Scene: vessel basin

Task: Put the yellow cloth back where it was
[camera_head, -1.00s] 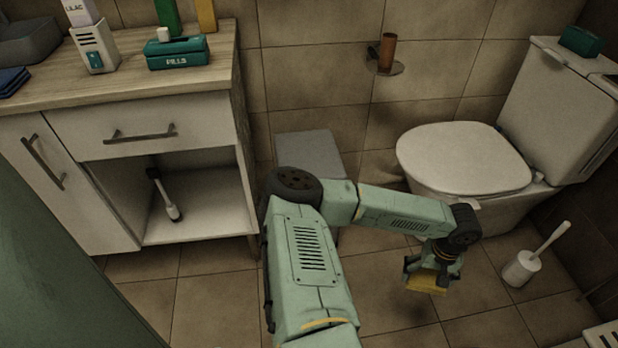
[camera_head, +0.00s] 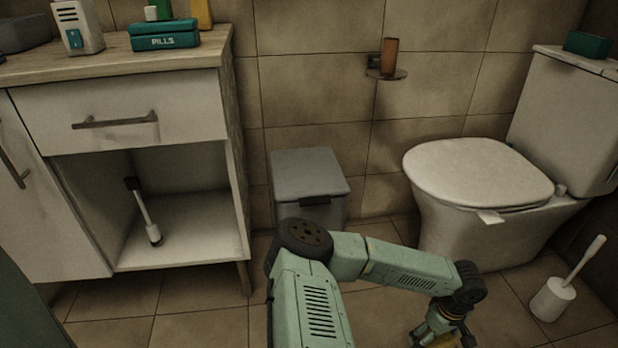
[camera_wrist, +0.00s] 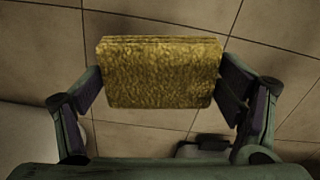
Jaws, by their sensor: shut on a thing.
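The yellow cloth (camera_wrist: 160,75) is a folded, textured block held between the two fingers of my gripper (camera_wrist: 163,88) in the wrist view. My gripper is shut on it from its left and right sides, with floor tiles behind it. In the head view, my gripper (camera_head: 440,338) is low at the bottom edge, in front of the toilet. Only a little of the cloth shows there, and the rest is cut off by the frame.
A cabinet (camera_head: 150,75) with an open lower compartment stands at left, holding a dark-handled white tool (camera_head: 147,215). A teal pills box (camera_head: 163,35) is on its counter. A grey bin (camera_head: 308,175), a toilet (camera_head: 480,185) and a toilet brush (camera_head: 555,297) stand along the wall.

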